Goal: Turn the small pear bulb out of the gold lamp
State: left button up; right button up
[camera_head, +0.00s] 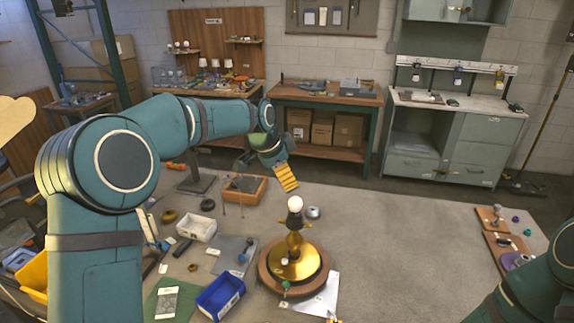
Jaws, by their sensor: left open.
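The gold lamp (294,262) stands upright on a round brown wooden base on the grey work surface. A small white bulb (295,203) sits at its top, above a dark socket (294,219). My left gripper (272,172) is open, above and behind the lamp, slightly left of the bulb. It is clear of the bulb, and one finger with a ridged yellow pad shows best. Part of my right arm shows at the lower right, but its gripper is out of view.
A wooden tray (259,197) lies behind the lamp to the left. A white bin (196,228) and a blue bin (221,296) stand to its left. Wooden boards with parts (497,241) lie at the right. The surface between lamp and boards is largely clear.

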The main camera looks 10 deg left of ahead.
aim_at(295, 199)
jog(key=shift+s+r, duration=0.1)
jog(key=shift+s, duration=0.15)
pick_arm(q)
jog(key=x, duration=1.3)
jog(key=shift+s+f+p, duration=0.2)
jog(key=shift+s+p, duration=0.05)
jog(key=shift+p, duration=0.1)
pick_arm(e)
jog(key=shift+r, duration=0.35)
pick_arm(q)
jog(key=shift+d, duration=0.1)
jog(key=c, duration=1.1)
pick_arm(e)
jog(key=shift+f, duration=0.1)
